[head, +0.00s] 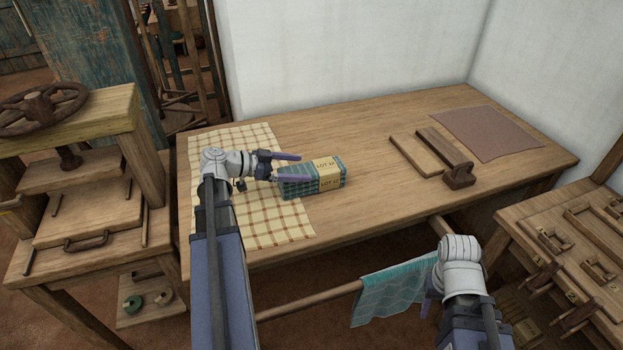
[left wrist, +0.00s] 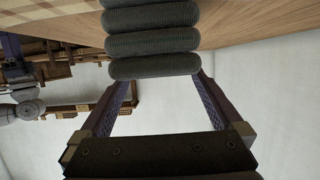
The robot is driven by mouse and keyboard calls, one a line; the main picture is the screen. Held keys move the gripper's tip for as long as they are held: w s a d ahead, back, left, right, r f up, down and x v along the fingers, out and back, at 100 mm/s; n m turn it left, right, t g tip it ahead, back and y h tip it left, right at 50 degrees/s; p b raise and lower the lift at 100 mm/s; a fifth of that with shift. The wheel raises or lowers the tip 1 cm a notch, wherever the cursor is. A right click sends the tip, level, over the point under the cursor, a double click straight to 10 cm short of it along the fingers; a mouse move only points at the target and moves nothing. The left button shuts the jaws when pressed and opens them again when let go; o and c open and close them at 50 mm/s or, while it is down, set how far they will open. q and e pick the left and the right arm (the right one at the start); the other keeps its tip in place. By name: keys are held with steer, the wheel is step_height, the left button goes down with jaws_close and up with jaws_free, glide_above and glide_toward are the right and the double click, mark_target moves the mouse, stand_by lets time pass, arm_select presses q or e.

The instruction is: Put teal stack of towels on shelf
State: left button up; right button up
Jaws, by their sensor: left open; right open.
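The teal stack of towels (head: 298,184) lies on a checked cloth on the table, wrapped in a yellow paper band marked with a lot label. Its folded layers show dark at the top of the left wrist view (left wrist: 152,42). My left gripper (head: 288,167) is open at the stack's left end, one finger along the far side and the other near the front left. In the left wrist view my left gripper (left wrist: 163,82) has its fingertips at the stack's edge; contact is unclear. My right gripper (head: 428,300) is low at the front, partly hidden by its own wrist.
The wooden table (head: 370,200) has free room in its middle. Wooden tools (head: 445,158) and a brown cloth (head: 490,133) lie at right. A teal cloth (head: 385,293) hangs on a rail. A press (head: 85,180) stands left, above a low shelf (head: 150,312) with spools.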

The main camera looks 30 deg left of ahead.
mark_target(313, 168)
arm_select(q)
steer(key=b+x, duration=0.1)
steer(key=x, duration=0.2)
steer(key=shift+w+d+f, duration=0.25)
steer(key=shift+d, duration=0.05)
steer(key=shift+w+d+f, duration=0.1)
steer(key=shift+w+d, duration=0.2)
steer(key=shift+w, duration=0.05)
steer(key=shift+c, duration=0.2)
steer(key=c, duration=1.3)
steer(key=shift+c, duration=0.2)
steer(key=shift+r, duration=0.2)
step_height(313, 168, up, 10)
steer(key=p, duration=0.9)
steer(key=shift+f+p, duration=0.1)
steer(key=shift+p, duration=0.25)
